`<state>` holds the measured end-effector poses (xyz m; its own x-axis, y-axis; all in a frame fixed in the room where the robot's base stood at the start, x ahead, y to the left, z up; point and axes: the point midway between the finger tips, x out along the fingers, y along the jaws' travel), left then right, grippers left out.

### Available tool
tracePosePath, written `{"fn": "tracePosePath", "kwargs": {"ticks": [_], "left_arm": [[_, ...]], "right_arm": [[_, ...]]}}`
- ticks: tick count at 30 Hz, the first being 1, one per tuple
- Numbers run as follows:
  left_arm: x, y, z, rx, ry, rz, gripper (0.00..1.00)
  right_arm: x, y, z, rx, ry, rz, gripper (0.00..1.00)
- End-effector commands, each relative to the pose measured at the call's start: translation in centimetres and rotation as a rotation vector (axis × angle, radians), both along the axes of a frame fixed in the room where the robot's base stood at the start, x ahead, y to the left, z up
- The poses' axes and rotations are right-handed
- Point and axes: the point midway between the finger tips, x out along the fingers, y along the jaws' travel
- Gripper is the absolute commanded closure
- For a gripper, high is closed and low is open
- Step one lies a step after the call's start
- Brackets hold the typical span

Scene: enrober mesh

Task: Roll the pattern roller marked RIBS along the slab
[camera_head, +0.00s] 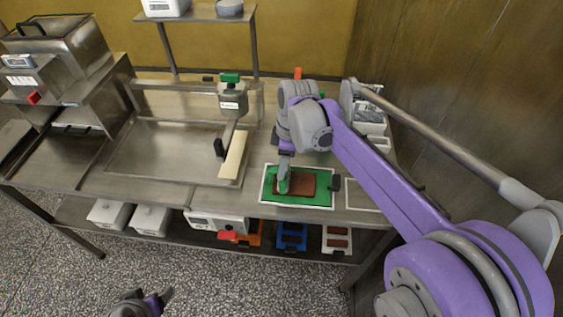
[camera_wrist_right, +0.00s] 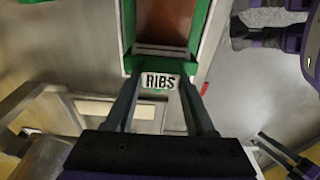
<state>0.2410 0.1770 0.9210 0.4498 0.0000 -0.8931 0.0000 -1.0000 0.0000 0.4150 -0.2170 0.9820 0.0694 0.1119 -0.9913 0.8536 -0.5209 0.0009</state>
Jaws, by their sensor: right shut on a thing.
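The brown slab (camera_head: 318,182) lies on a green mat (camera_head: 318,201) with a pale border, at the front of the bench. My right gripper (camera_head: 284,169) reaches down over the slab's left part. It is shut on the green pattern roller (camera_head: 282,186). In the right wrist view the white RIBS label (camera_wrist_right: 160,81) shows between the two dark fingers, with the slab (camera_wrist_right: 160,30) beyond it. I cannot tell whether the roller touches the slab. My left gripper (camera_head: 140,303) shows in part at the bottom of the head view, away from the bench; its jaws are unclear.
A dark knob (camera_head: 336,183) stands at the mat's right side. A depositor with a green top (camera_head: 230,78) and a pale bar (camera_head: 233,155) stand left of the mat. White containers (camera_head: 370,118) are behind my right arm. Trays (camera_head: 291,236) sit on the shelf below.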

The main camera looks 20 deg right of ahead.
Motion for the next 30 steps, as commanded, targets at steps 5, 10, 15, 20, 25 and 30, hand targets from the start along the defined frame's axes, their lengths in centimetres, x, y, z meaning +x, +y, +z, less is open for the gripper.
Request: {"fn": "tracePosePath", "kwargs": {"ticks": [5, 10, 15, 20, 25, 30], "left_arm": [[0.0, 0.0, 0.1, 0.0, 0.0, 0.0, 0.25], [0.0, 0.0, 0.1, 0.0, 0.0, 0.0, 0.25], [0.0, 0.0, 0.1, 0.0, -0.001, 0.0, 0.25], [0.0, 0.0, 0.2, 0.0, -0.001, 0.0, 0.25], [0.1, 0.0, 0.3, 0.0, -0.001, 0.0, 0.25], [0.1, 0.0, 0.3, 0.0, -0.002, 0.0, 0.25]], "right_arm": [[-0.2, -0.3, 0.0, 0.0, 0.0, -0.001, 0.95], [-0.3, -0.5, 0.0, 0.0, 0.0, -0.001, 0.95], [-0.5, -0.8, 0.0, 0.0, 0.0, -0.001, 0.95], [-0.6, -0.9, 0.0, 0.0, 0.0, 0.0, 0.95], [-0.8, -1.3, 0.0, 0.0, 0.0, -0.001, 0.95], [-0.9, -1.4, 0.0, 0.0, 0.0, 0.0, 0.95]]}}
